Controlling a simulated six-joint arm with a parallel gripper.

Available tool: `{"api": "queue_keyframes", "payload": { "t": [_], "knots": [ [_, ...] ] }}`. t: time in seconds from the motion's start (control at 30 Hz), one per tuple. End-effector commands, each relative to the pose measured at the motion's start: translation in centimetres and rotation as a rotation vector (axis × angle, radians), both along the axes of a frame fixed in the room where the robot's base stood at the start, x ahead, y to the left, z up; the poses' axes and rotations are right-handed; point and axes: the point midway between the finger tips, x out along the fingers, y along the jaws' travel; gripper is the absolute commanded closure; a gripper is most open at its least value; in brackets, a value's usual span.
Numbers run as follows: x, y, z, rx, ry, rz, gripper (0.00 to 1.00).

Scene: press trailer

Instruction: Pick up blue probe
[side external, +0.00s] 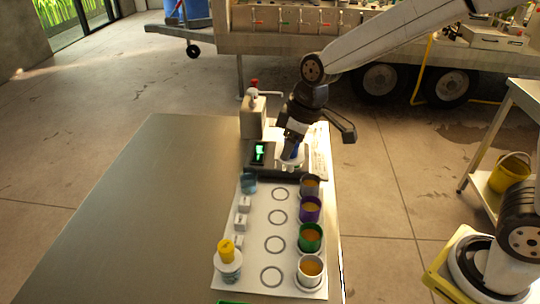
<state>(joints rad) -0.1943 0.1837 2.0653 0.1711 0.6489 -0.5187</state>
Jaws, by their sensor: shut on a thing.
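My gripper (291,152) is at the far end of the metal table, pointing down over a dark instrument base. It is shut on a small dark blue piece, the blue probe (291,153), which shows between and below the fingers. The probe's lower end is close to a whitish, clear-looking cup on the instrument; I cannot tell whether it is inside the cup or above it. My fingers and wrist hide much of the probe.
A device with a green-lit display (259,152) stands beside my gripper. A white mat (257,237) holds several cups of orange liquid along its right side, a blue-tinted beaker (249,183) and a yellow-topped item (227,251). The table's left half (150,210) is bare.

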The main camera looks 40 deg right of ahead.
Motion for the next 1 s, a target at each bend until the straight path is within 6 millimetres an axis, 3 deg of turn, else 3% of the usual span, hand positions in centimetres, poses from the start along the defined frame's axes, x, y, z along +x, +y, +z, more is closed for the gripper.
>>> {"api": "queue_keyframes", "payload": {
  "t": [0.8, 1.0],
  "knots": [
    [-0.6, -0.2, 0.3, 0.000, 0.000, -0.003, 1.00],
    [-0.2, -1.6, -0.8, -0.003, 0.002, -0.070, 1.00]
  ]
}}
